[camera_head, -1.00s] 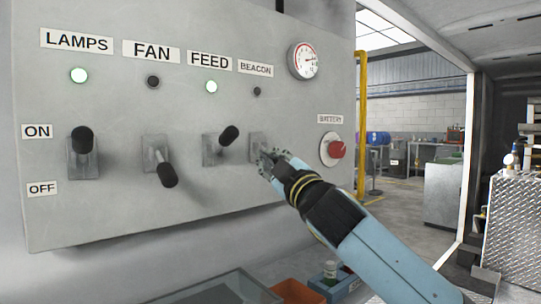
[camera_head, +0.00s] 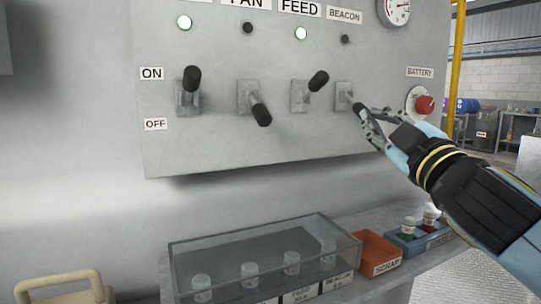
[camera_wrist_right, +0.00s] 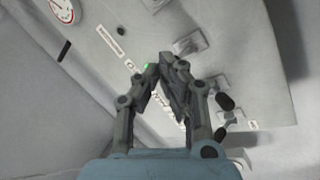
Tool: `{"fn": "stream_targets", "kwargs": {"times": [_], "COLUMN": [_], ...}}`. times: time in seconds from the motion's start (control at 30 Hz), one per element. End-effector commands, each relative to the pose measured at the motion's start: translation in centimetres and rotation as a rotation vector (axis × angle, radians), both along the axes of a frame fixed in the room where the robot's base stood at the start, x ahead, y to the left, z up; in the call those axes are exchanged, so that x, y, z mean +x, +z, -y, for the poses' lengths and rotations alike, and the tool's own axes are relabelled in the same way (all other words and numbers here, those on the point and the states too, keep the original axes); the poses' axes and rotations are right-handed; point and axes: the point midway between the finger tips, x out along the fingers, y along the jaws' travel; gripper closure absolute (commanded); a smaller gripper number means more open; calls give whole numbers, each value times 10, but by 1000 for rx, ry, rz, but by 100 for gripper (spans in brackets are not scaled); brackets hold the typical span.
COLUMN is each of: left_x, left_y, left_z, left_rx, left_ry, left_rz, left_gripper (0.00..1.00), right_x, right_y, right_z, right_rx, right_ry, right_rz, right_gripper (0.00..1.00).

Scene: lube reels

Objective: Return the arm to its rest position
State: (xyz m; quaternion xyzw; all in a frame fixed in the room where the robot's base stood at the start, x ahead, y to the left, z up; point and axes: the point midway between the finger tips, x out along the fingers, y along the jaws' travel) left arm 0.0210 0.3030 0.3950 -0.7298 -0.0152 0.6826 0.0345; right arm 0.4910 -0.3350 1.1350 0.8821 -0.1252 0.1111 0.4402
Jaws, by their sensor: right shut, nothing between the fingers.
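My right gripper (camera_head: 369,119) is in front of the grey panel (camera_head: 210,145), just below and right of the BEACON switch plate (camera_head: 343,95). Its fingers are shut and empty, and they also show in the right wrist view (camera_wrist_right: 160,67). The fingertips overlap the BEACON lever's end in the picture; I cannot tell if they touch it. The LAMPS lever (camera_head: 192,80) and FEED lever (camera_head: 318,81) point up. The FAN lever (camera_head: 261,114) points down. The LAMPS lamp (camera_head: 184,22) and FEED lamp (camera_head: 300,33) glow; the FAN and BEACON lamps are dark. My left gripper is out of view.
The red BATTERY knob (camera_head: 425,104) is behind and right of my gripper. Below the panel stand a clear lidded case (camera_head: 265,240) with several capped bottles, an orange SCRAP bin (camera_head: 378,252) and a blue tray (camera_head: 408,246). A beige handle (camera_head: 58,281) is at lower left.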

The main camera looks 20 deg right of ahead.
Motion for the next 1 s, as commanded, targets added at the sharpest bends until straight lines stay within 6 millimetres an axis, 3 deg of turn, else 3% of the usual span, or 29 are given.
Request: {"fn": "stream_targets", "kwargs": {"times": [0.07,0.17,0.27,0.43,0.5,0.6,0.8,0.93,1.0], "left_x": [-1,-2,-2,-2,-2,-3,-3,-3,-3], "left_y": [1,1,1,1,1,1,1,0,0], "left_z": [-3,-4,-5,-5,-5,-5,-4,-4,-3], "left_rx": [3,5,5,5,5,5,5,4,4], "left_ry": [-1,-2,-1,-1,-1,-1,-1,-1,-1], "left_rz": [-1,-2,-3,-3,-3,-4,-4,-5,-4], "left_gripper": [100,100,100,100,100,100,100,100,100], "right_x": [0,-4,-17,-76,-106,-146,-219,-265,-260], "right_y": [-1,-18,-63,-181,-219,-259,-305,-322,-347], "right_z": [0,6,17,18,9,-7,-42,-66,-64], "right_rx": [4,58,192,483,572,664,787,849,849], "right_ry": [-2,-29,-99,-252,-296,-337,-380,-388,-398], "right_rz": [-3,-53,-191,-585,-739,-927,-1234,-1416,-1431], "right_gripper": [100,100,100,100,100,100,100,100,100]}}
